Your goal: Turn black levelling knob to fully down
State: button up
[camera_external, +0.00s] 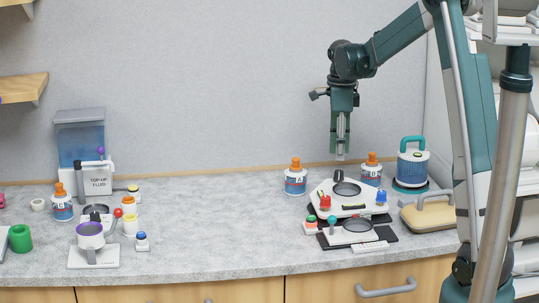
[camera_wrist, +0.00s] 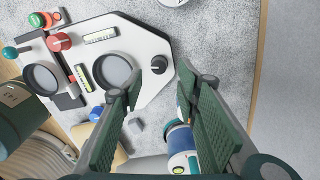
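The black levelling knob (camera_external: 338,175) stands at the back of a white angular plate (camera_external: 347,209). In the wrist view the round knob (camera_wrist: 158,64) has a small light mark on it, near the plate's right edge (camera_wrist: 150,38). My gripper (camera_external: 340,157) points straight down above the knob. In the wrist view its green ribbed fingers are apart, and the gap between the fingertips (camera_wrist: 158,82) is empty. The knob shows just past the fingertips; I see no contact. A red knob (camera_wrist: 58,42) and a blue knob (camera_external: 381,197) also belong to the plate.
Bottle A (camera_external: 295,180) stands left of my gripper and bottle B (camera_external: 371,172) close to its right. A blue container with a green handle (camera_external: 412,163) and a tan-topped block (camera_external: 428,214) are to the right.

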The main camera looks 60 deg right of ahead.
aim_at(338, 172)
jog(key=shift+r, duration=2.7)
jog(key=s+a+r+n+t, duration=0.1)
jog(key=s+a+r+n, duration=0.15)
jog(key=a+n, duration=0.45)
jog(key=s+a+r+n+t+h, duration=0.1)
jog(key=s+a+r+n, duration=0.15)
jog(key=a, duration=0.95)
jog(key=s+a+r+n+t, duration=0.1)
jog(key=s+a+r+n, duration=0.15)
jog(key=a+n, duration=0.45)
jog(key=s+a+f+n+t, duration=0.2)
jog(key=s+a+n, duration=0.4)
jog(key=s+a, duration=0.2)
jog(key=s+a+f+n+t+y, duration=0.1)
jog(key=s+a+f+n+t, duration=0.1)
jog(key=s+a+n, duration=0.5)
jog(key=shift+s+a, duration=0.45)
jog(key=shift+a, duration=2.75)
